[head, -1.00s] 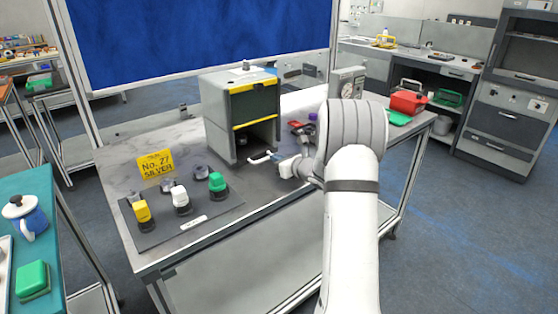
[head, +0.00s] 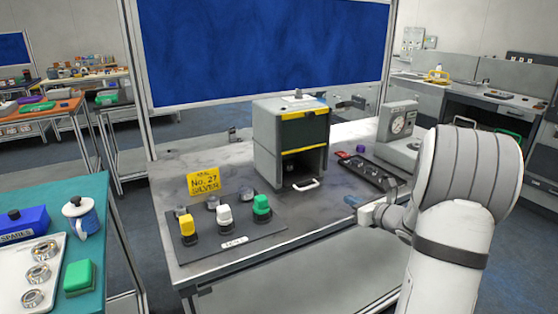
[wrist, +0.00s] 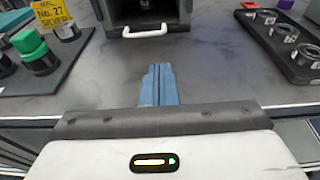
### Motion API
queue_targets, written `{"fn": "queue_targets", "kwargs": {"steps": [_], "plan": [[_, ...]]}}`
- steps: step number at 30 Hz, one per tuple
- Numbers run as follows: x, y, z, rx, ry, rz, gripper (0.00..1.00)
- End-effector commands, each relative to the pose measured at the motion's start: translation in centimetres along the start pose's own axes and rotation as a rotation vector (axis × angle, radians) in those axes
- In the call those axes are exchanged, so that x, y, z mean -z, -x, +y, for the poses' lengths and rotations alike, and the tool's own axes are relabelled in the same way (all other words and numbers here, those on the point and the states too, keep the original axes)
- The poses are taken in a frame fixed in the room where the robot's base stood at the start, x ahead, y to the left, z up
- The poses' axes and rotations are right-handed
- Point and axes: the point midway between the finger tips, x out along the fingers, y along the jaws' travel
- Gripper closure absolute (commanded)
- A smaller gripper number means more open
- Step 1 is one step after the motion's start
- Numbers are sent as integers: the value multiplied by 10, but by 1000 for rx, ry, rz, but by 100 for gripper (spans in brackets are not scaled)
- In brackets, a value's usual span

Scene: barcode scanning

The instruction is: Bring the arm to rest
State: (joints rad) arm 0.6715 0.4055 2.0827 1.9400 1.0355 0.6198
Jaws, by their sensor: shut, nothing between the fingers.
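My gripper (head: 354,203) is at the front edge of the grey worktable (head: 330,217), right of the middle in the head view. In the wrist view its blue fingers (wrist: 159,86) are together with nothing between them. They point toward the grey and black box-shaped machine (head: 291,142) with yellow trim. The machine's white handle (wrist: 145,31) is ahead of the fingertips and apart from them.
A dark mat (head: 232,241) holds yellow-, white- and green-topped pieces, beside a yellow sign (head: 204,183). A black tray (head: 371,174) with rings lies right of the machine, near a grey dial device (head: 398,136). A teal table (head: 96,252) stands at left.

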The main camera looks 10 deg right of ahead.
Motion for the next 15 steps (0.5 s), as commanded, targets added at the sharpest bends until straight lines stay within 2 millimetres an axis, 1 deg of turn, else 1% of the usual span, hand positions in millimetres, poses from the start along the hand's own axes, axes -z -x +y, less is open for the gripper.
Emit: {"fn": "queue_targets", "kwargs": {"steps": [2,5,8,9,10,11,12,14,15], "plan": [[-4,-1,9,-23,27,8,100],[-16,-2,44,-113,133,43,100],[-28,4,104,-272,329,99,100],[-32,9,130,-347,425,124,100],[-34,14,149,-404,503,141,100],[-34,21,168,-460,579,158,100],[-34,30,191,-535,683,178,100],[-33,47,221,-646,840,204,100],[-31,60,239,-719,946,219,100]]}}
